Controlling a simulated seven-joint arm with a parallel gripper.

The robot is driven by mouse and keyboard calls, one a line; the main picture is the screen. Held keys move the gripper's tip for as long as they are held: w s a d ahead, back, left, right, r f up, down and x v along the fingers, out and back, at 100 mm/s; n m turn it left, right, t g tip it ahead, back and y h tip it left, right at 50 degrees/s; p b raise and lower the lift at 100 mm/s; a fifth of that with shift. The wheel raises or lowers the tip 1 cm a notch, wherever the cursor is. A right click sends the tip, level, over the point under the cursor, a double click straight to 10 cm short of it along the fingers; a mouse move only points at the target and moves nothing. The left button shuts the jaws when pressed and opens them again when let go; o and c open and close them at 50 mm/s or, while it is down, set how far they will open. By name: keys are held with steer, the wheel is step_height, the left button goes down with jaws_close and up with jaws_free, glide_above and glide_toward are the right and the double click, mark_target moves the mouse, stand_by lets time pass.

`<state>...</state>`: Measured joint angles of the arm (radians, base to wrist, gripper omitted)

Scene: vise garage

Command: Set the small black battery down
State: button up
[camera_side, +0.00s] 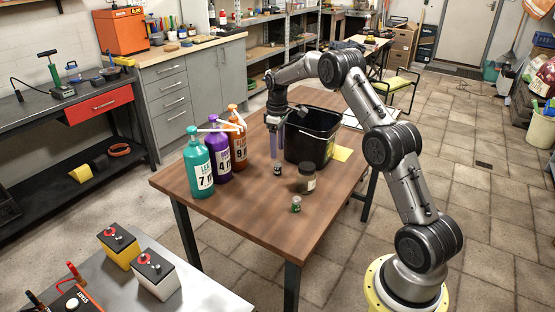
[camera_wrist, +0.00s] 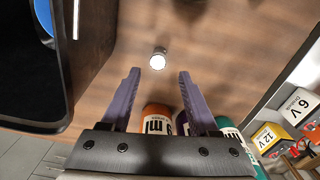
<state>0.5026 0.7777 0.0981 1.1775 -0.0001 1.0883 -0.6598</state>
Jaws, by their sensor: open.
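The small black battery (camera_side: 277,169) stands upright on the brown wooden table (camera_side: 240,222), in front of the black bin. In the wrist view its round, pale end (camera_wrist: 158,58) shows just beyond and between my fingertips. My gripper (camera_side: 274,156) points down above the battery. Its two purple fingers (camera_wrist: 160,71) are spread apart with nothing between them. The fingertips look clear of the battery, though the exact gap is hard to tell.
A black bin (camera_side: 314,138) stands right behind. Teal (camera_side: 198,166), purple (camera_side: 218,152) and orange (camera_side: 238,142) bottles stand at left. The table's front is clear.

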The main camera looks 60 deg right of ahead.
mark_target(277, 163)
steer(key=s+a+r+t, duration=0.1)
steer(key=s+a+r, duration=0.1)
steer(key=a+r, duration=0.45)
steer(key=s+a+r, duration=0.3)
steer(key=r, duration=0.6)
steer(key=s+a+r+t, duration=0.2)
steer(key=s+a+r, duration=0.3)
steer(key=s+a, duration=0.3)
steer(key=s+a+f+m+t, duration=0.1)
steer(key=s+a, duration=0.3)
steer(key=s, duration=0.6)
steer(key=s+a+f+t, duration=0.1)
steer(key=s+a+f, duration=0.1)
steer(key=s+a, duration=0.3)
steer(key=s, duration=0.4)
steer(key=shift+s+a+m+t, duration=0.25)
steer(key=shift+s+m+t, duration=0.05)
steer(key=shift+s+m, duration=0.1)
